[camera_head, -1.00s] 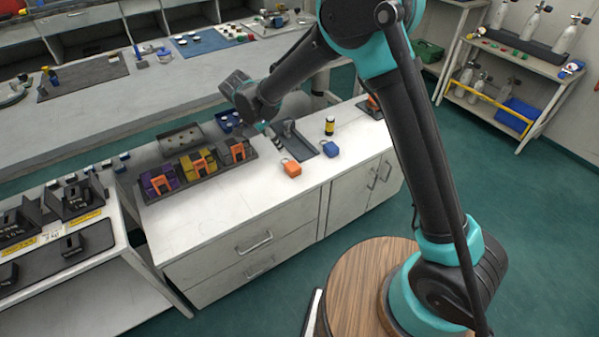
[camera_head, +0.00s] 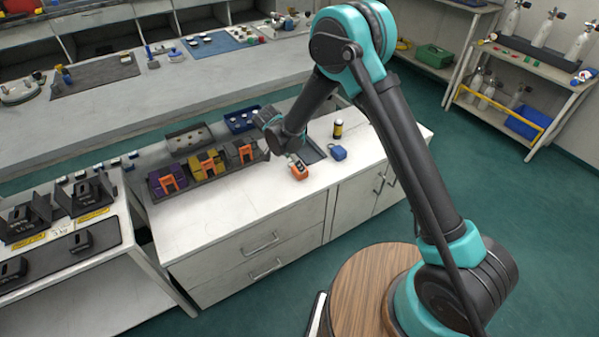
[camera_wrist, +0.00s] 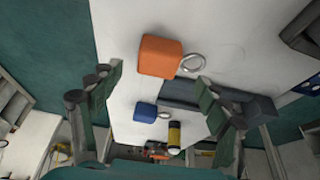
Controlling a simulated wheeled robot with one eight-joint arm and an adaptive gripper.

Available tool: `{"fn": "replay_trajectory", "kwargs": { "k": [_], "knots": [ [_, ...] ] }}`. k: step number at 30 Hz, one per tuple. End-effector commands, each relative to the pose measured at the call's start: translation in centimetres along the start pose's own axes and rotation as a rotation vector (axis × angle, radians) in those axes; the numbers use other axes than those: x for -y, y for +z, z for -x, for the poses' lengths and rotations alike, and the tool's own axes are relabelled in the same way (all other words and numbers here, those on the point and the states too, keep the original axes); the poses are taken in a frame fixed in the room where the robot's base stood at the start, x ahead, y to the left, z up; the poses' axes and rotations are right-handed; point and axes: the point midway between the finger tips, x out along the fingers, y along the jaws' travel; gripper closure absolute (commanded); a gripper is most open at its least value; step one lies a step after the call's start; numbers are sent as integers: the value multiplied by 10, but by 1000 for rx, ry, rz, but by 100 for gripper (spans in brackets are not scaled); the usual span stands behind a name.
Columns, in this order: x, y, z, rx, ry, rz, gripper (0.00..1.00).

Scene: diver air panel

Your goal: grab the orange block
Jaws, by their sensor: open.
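The orange block (camera_head: 299,171) sits on the white cabinet top near its front edge. In the wrist view the orange block (camera_wrist: 160,57) has a metal ring at its right side and lies beyond my open fingers, roughly between them. My gripper (camera_wrist: 160,100) is open and empty. In the head view my gripper (camera_head: 290,156) is just above and behind the block; its fingertips are hard to make out there, and I cannot tell the exact gap.
A dark tray (camera_head: 200,179) with purple, yellow and grey cases is at the left. The white top in front of the tray is clear.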

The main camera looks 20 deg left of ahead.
Motion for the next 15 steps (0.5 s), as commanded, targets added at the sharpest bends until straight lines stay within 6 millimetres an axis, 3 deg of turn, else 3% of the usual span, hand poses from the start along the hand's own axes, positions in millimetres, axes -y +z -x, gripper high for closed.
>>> {"fn": "replay_trajectory", "kwargs": {
  "k": [7,15],
  "knots": [
    [-2,-4,-35,0,1,-2,24],
    [-3,-3,-40,0,0,-1,24]
  ]
}}
